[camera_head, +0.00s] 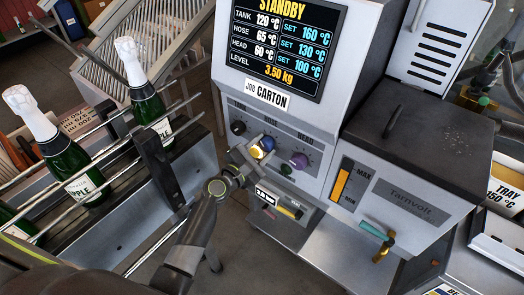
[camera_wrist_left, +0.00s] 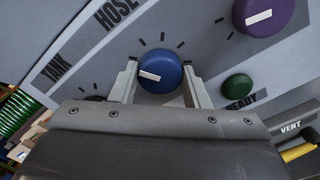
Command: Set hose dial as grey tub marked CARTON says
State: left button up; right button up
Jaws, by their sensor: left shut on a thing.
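The blue hose dial (camera_wrist_left: 160,80) sits on the grey panel under the word HOSE, its white pointer towards the left of the wrist view. My left gripper (camera_wrist_left: 160,88) has one finger on each side of it and is shut on it. In the head view the blue dial (camera_head: 268,143) is partly hidden by my left gripper (camera_head: 254,155). The screen (camera_head: 287,45) reads STANDBY, with HOSE 65 °C and SET 130 °C. A label (camera_head: 268,94) below it reads JOB CARTON. I cannot make out a grey tub marked CARTON. My right gripper is not in view.
A black tank dial (camera_head: 238,128) and a purple head dial (camera_head: 299,160) flank the hose dial. A green READY button (camera_wrist_left: 238,87) is below right. Bottles (camera_head: 70,165) stand on the conveyor at left. A sign (camera_head: 505,194) at right reads TRAY 150 °C.

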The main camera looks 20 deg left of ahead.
pick_arm(q)
jog(key=m+b, duration=0.1)
jog(key=m, duration=0.2)
jog(key=shift+f+m+b, duration=0.15)
jog(key=shift+m+b, duration=0.15)
jog(key=shift+b, duration=0.05)
jog(key=m+b, duration=0.1)
jog(key=m, duration=0.2)
jog(key=shift+m+b, duration=0.3)
jog(key=shift+b, duration=0.05)
jog(key=m+b, duration=0.2)
jog(key=m, duration=0.2)
jog(key=shift+m+b, duration=0.9)
jog(key=shift+m, duration=0.7)
jog(key=o, duration=1)
